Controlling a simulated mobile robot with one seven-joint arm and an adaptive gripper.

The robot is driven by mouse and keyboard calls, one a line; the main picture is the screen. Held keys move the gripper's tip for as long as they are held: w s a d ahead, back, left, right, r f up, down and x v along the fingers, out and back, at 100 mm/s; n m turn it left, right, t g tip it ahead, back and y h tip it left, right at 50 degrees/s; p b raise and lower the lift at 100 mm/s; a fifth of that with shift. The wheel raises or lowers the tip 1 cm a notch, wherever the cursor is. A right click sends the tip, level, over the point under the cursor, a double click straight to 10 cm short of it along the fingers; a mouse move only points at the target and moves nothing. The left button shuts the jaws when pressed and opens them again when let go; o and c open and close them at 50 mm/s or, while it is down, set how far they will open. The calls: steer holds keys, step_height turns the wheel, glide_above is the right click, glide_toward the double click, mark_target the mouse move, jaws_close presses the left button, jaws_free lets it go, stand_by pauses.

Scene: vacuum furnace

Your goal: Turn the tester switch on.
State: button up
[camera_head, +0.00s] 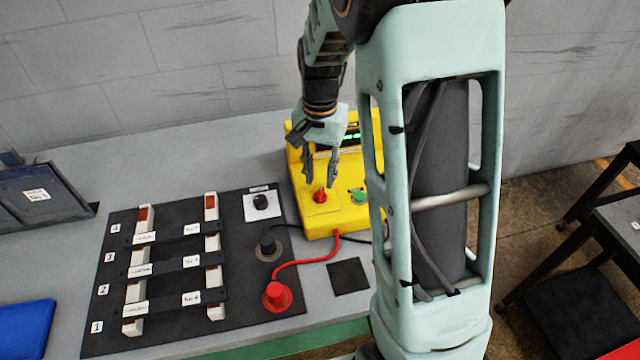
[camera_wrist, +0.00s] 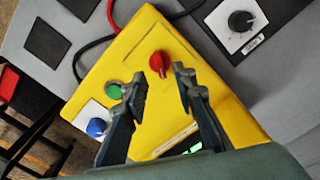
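The yellow tester (camera_head: 300,192) stands on the grey bench, with a lit green display near its back. A red knob switch (camera_head: 320,195) sits on its top face, left of a green button (camera_head: 360,196). In the wrist view, the red switch (camera_wrist: 159,63) lies just beyond and between my fingertips. The green button (camera_wrist: 114,91) and a blue button (camera_wrist: 97,127) are to its left. My gripper (camera_head: 320,166) points down above the red switch, fingers apart and empty. It also shows open in the wrist view (camera_wrist: 153,80). I cannot tell whether a finger touches the switch.
A black board (camera_head: 190,325) with several white-and-red fuse-like parts lies left of the tester. A black dial on a white plate (camera_head: 262,206) is near the board's top right. A red plug (camera_head: 277,296) and a black plug (camera_head: 268,248) have cables running to the tester.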

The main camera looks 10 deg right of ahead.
mark_target(320, 191)
step_height(320, 191, up, 8)
steer(key=shift+f, duration=0.2)
stand_by(0.4)
